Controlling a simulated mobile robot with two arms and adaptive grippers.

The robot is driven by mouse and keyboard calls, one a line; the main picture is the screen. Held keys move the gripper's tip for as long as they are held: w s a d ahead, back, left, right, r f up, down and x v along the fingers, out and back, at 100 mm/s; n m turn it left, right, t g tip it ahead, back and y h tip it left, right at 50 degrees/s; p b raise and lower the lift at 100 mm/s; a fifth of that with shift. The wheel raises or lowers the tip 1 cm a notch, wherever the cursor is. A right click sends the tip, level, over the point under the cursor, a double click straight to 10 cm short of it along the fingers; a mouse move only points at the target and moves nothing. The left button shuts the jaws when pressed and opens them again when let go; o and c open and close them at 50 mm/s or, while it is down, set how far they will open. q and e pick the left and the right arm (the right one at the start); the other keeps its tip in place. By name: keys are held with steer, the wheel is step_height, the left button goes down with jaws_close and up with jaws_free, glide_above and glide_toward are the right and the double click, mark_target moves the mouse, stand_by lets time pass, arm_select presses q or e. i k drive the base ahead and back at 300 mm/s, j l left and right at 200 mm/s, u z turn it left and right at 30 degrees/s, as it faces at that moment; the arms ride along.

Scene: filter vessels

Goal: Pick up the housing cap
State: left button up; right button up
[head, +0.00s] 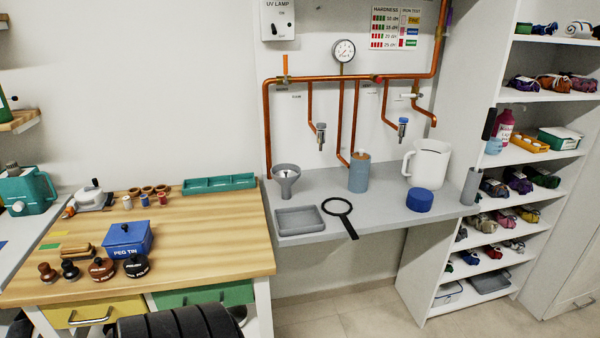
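A round blue cap (420,200), which looks like the housing cap, sits on the grey shelf-like counter (385,205) towards its right front, in front of a white jug (430,163). Nothing covers it in the head view. Neither of my grippers shows in this view.
The counter also holds a grey funnel (286,180), a shallow grey tray (300,220), a black ring wrench (338,208), a blue-grey cylinder (358,173) and a grey cylinder (470,187) at the right edge. Copper pipes (350,78) run above. A wooden workbench (200,225) stands left, shelves right.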

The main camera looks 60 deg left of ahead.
mark_target(420, 200)
steer(key=u, duration=1.55)
